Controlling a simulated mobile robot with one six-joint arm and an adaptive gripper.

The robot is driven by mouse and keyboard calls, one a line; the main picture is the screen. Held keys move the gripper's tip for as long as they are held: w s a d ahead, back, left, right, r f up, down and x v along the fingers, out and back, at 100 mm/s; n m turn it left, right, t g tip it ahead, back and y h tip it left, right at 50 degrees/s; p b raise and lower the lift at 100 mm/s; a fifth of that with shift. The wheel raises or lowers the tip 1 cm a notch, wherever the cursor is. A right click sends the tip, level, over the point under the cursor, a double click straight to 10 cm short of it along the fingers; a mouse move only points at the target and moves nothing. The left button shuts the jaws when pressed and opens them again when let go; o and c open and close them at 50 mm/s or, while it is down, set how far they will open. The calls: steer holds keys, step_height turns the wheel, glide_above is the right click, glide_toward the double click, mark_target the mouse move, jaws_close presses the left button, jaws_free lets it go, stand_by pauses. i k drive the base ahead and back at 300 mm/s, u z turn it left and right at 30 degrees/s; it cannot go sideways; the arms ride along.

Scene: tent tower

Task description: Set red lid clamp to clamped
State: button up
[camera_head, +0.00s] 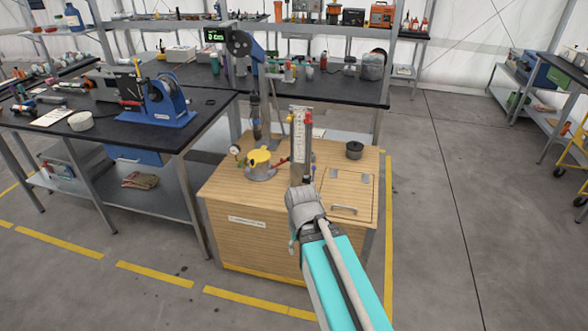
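A metal pot with a yellow lid (258,157) stands on the left half of the wooden cabinet top. A small red part, seemingly the red lid clamp (283,161), sticks out at the pot's right side. It is too small to tell its position. My arm reaches in from the lower right, with its grey wrist (305,208) at the front of the cabinet, right of the pot.
The wooden cabinet (240,205) has a hatch with a handle (344,209) on its right. A tall upright scale (298,132) rises behind my wrist. A dark round pot (354,150) stands at the back right. Black workbenches (185,100) border the left and back. Floor at right is clear.

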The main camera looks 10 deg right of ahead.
mark_target(288, 159)
steer(key=k, duration=0.55)
steer(key=z, duration=0.35)
steer(key=i, duration=0.6)
steer(key=z, duration=0.65)
steer(key=i, duration=1.45)
steer(key=u, duration=0.7)
